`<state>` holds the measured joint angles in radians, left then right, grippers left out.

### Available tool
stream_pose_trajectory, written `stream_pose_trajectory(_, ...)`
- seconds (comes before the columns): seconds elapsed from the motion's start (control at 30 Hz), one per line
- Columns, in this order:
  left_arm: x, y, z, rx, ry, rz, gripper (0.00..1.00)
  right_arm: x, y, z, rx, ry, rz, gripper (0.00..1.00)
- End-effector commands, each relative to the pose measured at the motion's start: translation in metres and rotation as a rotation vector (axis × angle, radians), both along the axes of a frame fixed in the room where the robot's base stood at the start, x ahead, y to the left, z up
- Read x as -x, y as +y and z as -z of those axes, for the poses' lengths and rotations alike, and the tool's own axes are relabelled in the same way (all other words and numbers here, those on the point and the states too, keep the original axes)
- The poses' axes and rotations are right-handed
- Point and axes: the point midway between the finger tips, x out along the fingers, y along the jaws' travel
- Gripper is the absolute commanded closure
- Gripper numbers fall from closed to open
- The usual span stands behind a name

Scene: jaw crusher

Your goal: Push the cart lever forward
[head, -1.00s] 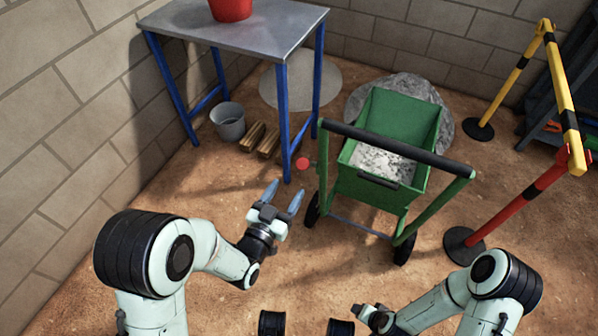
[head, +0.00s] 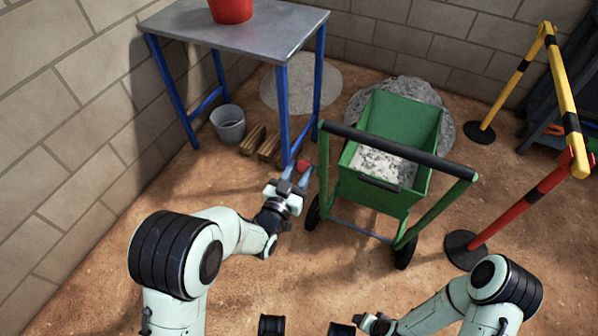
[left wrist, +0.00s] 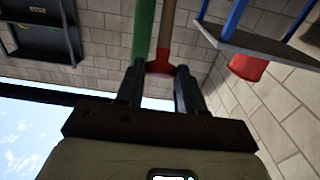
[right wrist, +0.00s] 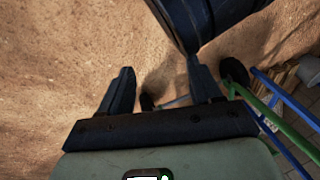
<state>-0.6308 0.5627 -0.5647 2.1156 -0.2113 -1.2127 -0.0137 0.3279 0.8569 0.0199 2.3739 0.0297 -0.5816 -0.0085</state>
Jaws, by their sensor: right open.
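The green cart (head: 385,205) stands on the dirt floor, its bin holding grey rubble and its black push bar (head: 395,148) facing me. The lever's round red knob (head: 303,166) is at the cart's left side. My left gripper (head: 298,172) is at this knob. In the left wrist view the red knob (left wrist: 160,66) fills the narrowed gap between the fingertips of my left gripper (left wrist: 160,78), with the lever's brownish rod beyond it. My right gripper (right wrist: 160,85) is open and empty, low over the floor, well apart from the cart.
A blue-legged metal table (head: 240,35) with a red bucket (head: 230,9) stands behind left. A grey bucket (head: 229,124) and wood pieces (head: 260,142) lie beneath it. A yellow, black and red barrier (head: 525,200) stands right. The floor in front is clear.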

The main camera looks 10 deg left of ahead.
Motion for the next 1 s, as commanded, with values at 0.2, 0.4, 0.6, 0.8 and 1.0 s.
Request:
stream_pose_trajectory(0.2, -0.002, 0.0, -0.004, -0.004, 0.013, -0.001, 1.0, 0.001, 0.002, -0.006, -0.003, 0.001, -0.003, 0.36)
stream_pose_trajectory(0.4, -0.015, -0.004, -0.019, -0.033, 0.102, -0.002, 1.0, 0.01, 0.015, -0.034, -0.03, 0.013, -0.027, 0.36)
stream_pose_trajectory(0.6, -0.031, -0.009, -0.027, -0.036, 0.113, -0.002, 1.0, 0.008, 0.015, -0.03, -0.03, 0.01, -0.027, 0.36)
stream_pose_trajectory(0.8, -0.032, -0.01, -0.03, -0.035, 0.107, -0.001, 1.0, 0.008, 0.015, -0.03, -0.029, 0.009, -0.026, 0.36)
stream_pose_trajectory(1.0, -0.032, -0.01, -0.031, -0.035, 0.107, 0.0, 0.38, 0.008, 0.015, -0.03, -0.029, 0.009, -0.026, 0.36)
